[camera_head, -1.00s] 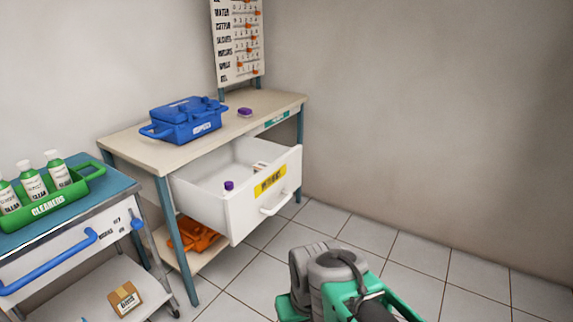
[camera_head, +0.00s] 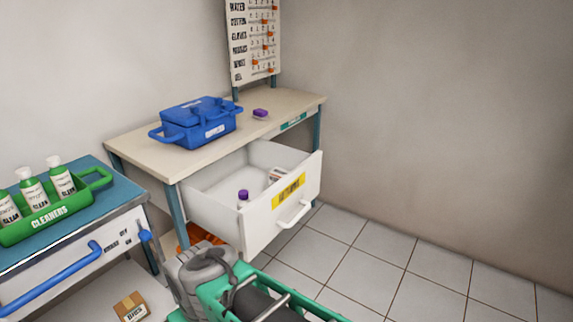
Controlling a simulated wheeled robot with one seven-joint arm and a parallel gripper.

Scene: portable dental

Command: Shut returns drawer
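The returns drawer (camera_head: 262,225) is a white drawer with a yellow label and a white handle (camera_head: 293,215) on its front. It stands pulled out from under the beige-topped table (camera_head: 140,146). A purple-capped bottle (camera_head: 243,198) and a small light box (camera_head: 277,174) are inside it. My arm, green and grey, shows at the bottom of the picture, in front of and below the drawer. My gripper's fingertips are not in view.
A blue case (camera_head: 198,125) and a purple item (camera_head: 260,113) sit on the table. A blue-topped cart (camera_head: 100,185) at left holds a green cleaners caddy (camera_head: 50,222) with bottles; its blue handle sticks out. Tiled floor (camera_head: 400,275) at right is clear.

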